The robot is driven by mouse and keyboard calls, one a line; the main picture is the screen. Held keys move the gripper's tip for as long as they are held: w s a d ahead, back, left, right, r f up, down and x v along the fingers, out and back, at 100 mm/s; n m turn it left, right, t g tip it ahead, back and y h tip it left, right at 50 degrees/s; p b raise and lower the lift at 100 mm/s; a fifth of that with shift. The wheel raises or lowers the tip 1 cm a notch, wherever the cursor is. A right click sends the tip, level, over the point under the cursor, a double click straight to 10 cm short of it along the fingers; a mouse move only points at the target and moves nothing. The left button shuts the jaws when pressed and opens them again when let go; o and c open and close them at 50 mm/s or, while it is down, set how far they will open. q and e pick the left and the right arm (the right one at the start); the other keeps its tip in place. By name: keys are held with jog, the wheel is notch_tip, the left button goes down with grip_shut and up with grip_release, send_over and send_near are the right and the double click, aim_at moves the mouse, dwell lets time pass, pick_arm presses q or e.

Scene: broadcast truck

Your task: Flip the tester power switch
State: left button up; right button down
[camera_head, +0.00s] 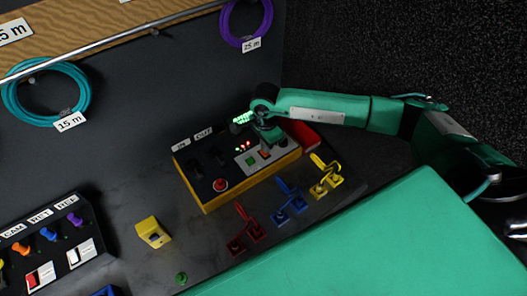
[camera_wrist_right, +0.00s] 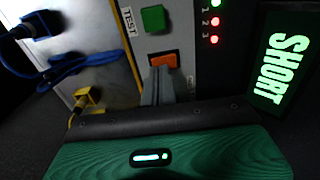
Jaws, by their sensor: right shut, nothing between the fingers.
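The tester (camera_head: 232,188) is a black and yellow box on the bench in the head view, with a grey panel. In the right wrist view an orange switch (camera_wrist_right: 165,60) sits on its panel beside a green button (camera_wrist_right: 154,18) marked TEST. My right gripper (camera_head: 266,140) is above the panel; in the wrist view its shut, empty fingers (camera_wrist_right: 158,78) point at the orange switch and hide part of it. I cannot tell whether they touch it. A display (camera_wrist_right: 282,60) reads SHORT, and three lamps (camera_wrist_right: 214,21) glow, one green and two red. My left gripper is not in view.
Red (camera_head: 246,228), blue (camera_head: 290,202) and yellow (camera_head: 325,176) cable connectors lie in front of the tester. A yellow block (camera_head: 153,233) is to the left. A switch box (camera_head: 50,242) stands at the lower left. Coiled cables (camera_head: 46,92) hang on the wall.

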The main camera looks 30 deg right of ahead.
jog(key=shift+f+b, duration=0.85)
jog(key=shift+f, duration=0.15)
dwell(0.3)
jog(key=shift+r+p, duration=0.4)
jog(key=shift+r, duration=0.35)
jog(key=shift+r+p, duration=1)
jog(key=shift+r, duration=1.8)
jog(key=shift+f, duration=0.1)
